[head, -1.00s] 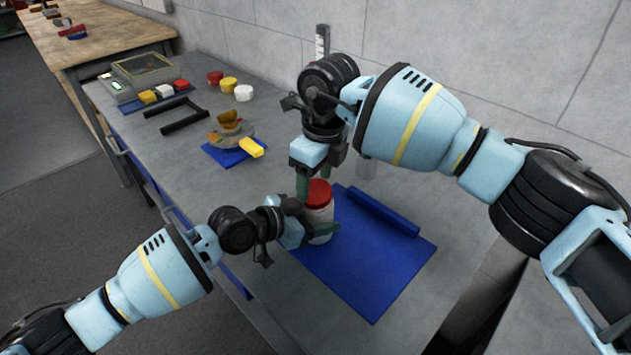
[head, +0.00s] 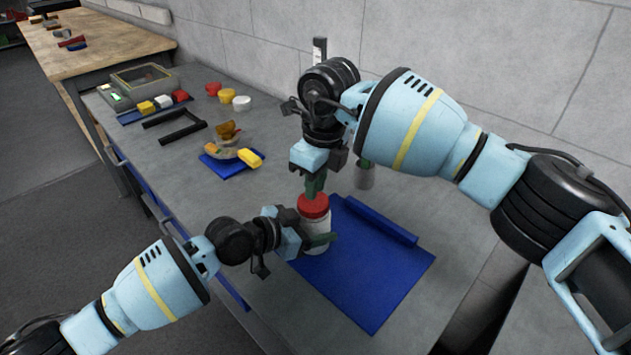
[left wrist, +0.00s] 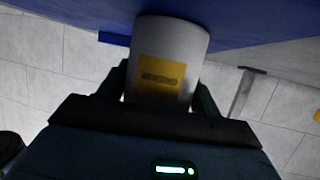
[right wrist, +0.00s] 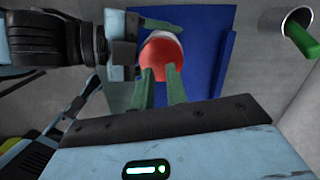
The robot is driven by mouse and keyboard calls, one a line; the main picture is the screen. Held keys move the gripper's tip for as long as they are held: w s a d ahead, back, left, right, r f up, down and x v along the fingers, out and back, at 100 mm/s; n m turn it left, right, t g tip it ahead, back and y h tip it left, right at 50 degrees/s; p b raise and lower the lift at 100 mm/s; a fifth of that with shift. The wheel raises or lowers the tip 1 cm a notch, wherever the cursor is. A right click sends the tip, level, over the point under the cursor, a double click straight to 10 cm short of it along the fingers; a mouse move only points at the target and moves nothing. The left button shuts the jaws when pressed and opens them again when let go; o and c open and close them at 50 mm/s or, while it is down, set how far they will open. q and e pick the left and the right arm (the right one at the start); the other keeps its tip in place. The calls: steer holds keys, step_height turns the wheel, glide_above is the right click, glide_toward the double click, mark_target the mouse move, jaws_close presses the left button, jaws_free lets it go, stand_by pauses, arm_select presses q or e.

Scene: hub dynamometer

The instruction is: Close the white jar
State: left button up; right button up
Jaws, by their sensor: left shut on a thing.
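The white jar (head: 318,238) stands upright at the left part of the blue mat, with a red lid (head: 313,206) on its top. I cannot tell whether the lid is fully tightened. My left gripper (head: 315,241) is shut around the jar's side; the left wrist view shows the jar (left wrist: 172,50) with its yellow label between the fingers. My right gripper (head: 315,190) is just above the lid, pointing down. In the right wrist view its fingers (right wrist: 161,70) have a narrow gap, with the lid (right wrist: 160,54) seen beyond.
The blue mat (head: 370,285) is clear right of the jar, with a raised roll along its back edge. A grey cup (head: 364,176) stands behind. Coloured lids, a black frame (head: 182,123), a small blue mat with pieces and a scale (head: 140,80) lie farther left.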

arm_select(q)
steer(key=shift+r, duration=0.1)
arm_select(e)
steer(key=shift+r, duration=0.1)
steer(key=shift+s+d+r, duration=0.1)
steer(key=shift+d+r, duration=0.05)
steer(key=shift+r, duration=0.85)
steer(key=shift+s+d+r, duration=0.1)
steer(key=shift+r, duration=0.85)
